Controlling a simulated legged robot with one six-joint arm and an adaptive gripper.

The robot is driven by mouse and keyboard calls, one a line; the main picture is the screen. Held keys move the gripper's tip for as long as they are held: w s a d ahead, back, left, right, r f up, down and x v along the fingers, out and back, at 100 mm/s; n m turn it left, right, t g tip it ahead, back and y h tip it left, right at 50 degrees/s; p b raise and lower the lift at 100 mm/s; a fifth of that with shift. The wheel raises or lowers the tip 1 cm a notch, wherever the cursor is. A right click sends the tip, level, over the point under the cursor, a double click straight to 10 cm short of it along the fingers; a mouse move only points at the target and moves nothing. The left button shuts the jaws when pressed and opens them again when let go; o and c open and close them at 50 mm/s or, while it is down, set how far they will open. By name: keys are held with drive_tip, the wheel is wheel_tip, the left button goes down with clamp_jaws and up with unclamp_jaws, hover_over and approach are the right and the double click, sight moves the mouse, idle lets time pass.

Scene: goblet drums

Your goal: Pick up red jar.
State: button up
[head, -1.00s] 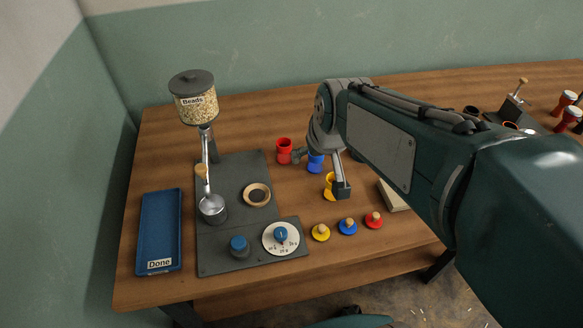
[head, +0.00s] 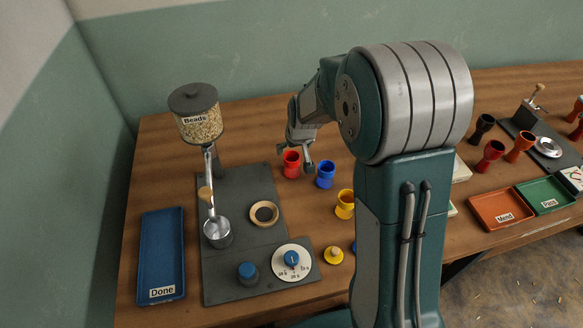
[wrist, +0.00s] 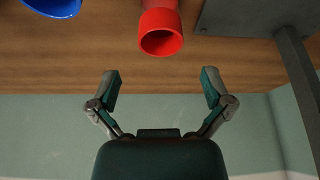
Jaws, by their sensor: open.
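The red jar (head: 291,166) stands upright on the table, just right of the dark grey board, with the blue jar beside it. In the wrist view the red jar (wrist: 161,36) shows its open mouth, lying ahead of the gap between my fingers. My gripper (head: 295,154) is at the far side of the red jar, fingers spread around its upper part in the head view. In the wrist view my gripper (wrist: 160,74) is open and empty, its tips apart from the jar.
The blue jar (head: 325,175) stands close to the right of the red one, and a yellow jar (head: 345,205) stands nearer. The bead dispenser (head: 196,115) rises from the dark board (head: 246,184) at left. A blue Done tray (head: 161,248) lies at far left.

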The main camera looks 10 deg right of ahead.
sight(291, 157)
drive_tip(key=x, duration=0.6)
drive_tip(key=shift+s+a, duration=0.1)
drive_tip(key=shift+s, duration=0.1)
drive_tip(key=c, duration=1.2)
